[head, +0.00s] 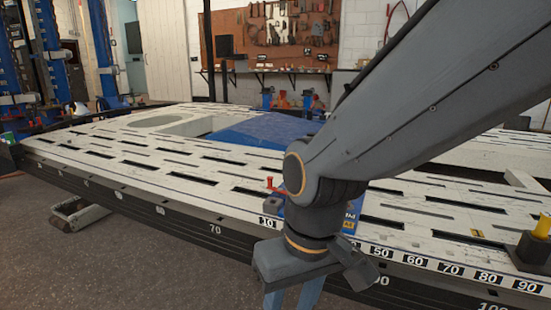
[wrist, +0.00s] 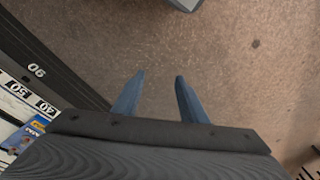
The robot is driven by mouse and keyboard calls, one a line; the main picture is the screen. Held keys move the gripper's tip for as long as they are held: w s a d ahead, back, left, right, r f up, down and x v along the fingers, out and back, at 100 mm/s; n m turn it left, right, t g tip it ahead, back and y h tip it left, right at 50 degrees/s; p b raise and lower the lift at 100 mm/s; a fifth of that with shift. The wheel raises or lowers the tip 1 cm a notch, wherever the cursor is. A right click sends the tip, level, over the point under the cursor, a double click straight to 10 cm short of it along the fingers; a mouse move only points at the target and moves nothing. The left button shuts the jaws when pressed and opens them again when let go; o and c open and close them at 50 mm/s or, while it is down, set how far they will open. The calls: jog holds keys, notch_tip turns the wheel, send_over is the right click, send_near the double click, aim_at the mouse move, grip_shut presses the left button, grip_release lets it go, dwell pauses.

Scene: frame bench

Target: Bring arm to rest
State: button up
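My arm (head: 430,90) reaches in from the upper right of the head view and bends down at its wrist. My gripper (head: 292,297) hangs in front of the bench's near edge, its blue fingers cut off by the bottom of the picture. In the wrist view my gripper (wrist: 160,82) points down over the bare floor (wrist: 225,60). Its two blue fingers stand apart with nothing between them.
The white slotted frame bench (head: 130,145) has a black numbered side. A blue box (head: 350,217) and a red-topped clamp (head: 272,186) sit near its front edge, partly behind my wrist. A yellow-topped post (head: 541,228) stands at right.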

jog(key=s+a+r+n, duration=0.2)
jog(key=s+a+r, duration=0.15)
jog(key=s, duration=0.25)
jog(key=d+r+m+p, duration=0.2)
jog(key=d+r+p, duration=0.5)
jog(key=p, duration=0.5)
jog(key=d+r+m+h+p, duration=0.1)
jog(key=d+r+m+p, duration=0.1)
jog(key=d+r+p, duration=0.4)
jog(key=d+r+m+p, duration=0.3)
jog(key=d+r+p, duration=0.4)
jog(key=r+p, duration=0.7)
jog(key=shift+d+r+g+h+p, duration=0.3)
jog(key=shift+d+r+g+p, duration=0.1)
jog(key=shift+p, duration=2.75)
jog(key=shift+w, duration=0.1)
